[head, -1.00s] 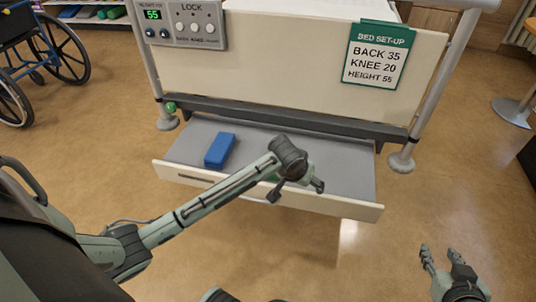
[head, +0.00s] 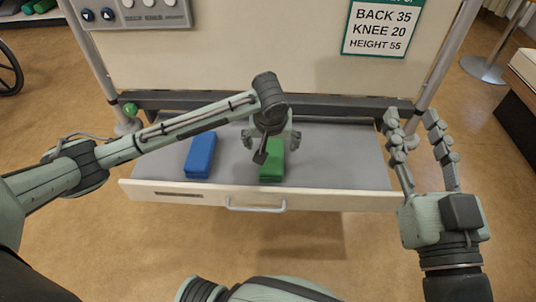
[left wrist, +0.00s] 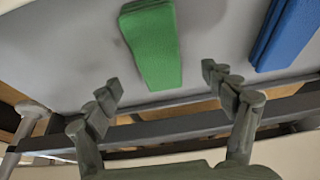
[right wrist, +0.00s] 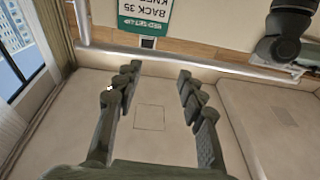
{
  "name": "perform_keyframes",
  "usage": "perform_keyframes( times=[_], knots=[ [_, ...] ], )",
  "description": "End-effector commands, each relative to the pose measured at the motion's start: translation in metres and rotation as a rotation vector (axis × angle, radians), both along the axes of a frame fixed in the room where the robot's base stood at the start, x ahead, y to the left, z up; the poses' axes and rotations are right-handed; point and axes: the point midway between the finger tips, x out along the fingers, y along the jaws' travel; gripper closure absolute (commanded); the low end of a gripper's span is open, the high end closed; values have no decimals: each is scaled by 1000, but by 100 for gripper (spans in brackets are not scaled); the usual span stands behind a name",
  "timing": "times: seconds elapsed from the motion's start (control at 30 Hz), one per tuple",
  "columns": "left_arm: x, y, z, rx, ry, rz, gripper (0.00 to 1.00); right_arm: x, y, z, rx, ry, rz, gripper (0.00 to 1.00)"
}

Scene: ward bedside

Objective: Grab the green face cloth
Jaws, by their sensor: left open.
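The green face cloth (head: 272,166) lies folded in the open drawer under the bed, partly hidden by my left gripper in the head view. It also shows in the left wrist view (left wrist: 153,48). My left gripper (head: 268,138) is open and empty above the drawer, over the cloth. In the left wrist view its two fingers (left wrist: 162,82) are spread wide, with the cloth lying beyond and between them, apart from both. My right gripper (head: 412,122) is open and empty at the right end of the drawer; its spread fingers also show in the right wrist view (right wrist: 157,82).
A folded blue cloth (head: 200,156) lies left of the green one; it also shows in the left wrist view (left wrist: 287,35). The drawer (head: 340,170) has a pale front with a handle (head: 256,208). The bed end board (head: 230,60) rises behind it.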

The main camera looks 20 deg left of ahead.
Motion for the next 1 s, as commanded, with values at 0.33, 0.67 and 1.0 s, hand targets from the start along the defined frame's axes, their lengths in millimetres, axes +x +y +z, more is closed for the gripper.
perform_keyframes(
  times=[0.33, 0.67, 1.0],
  knots=[
    [11, 3, -32, 2, 0, 0, 17, -11, 3, 30, 80, -172, 13, 60],
    [23, 6, -62, 0, -2, -2, 17, -21, -6, 55, 132, -342, -1, 60],
    [23, 6, -62, 0, -2, -2, 36, -21, -6, 56, 132, -341, -1, 60]
  ],
)
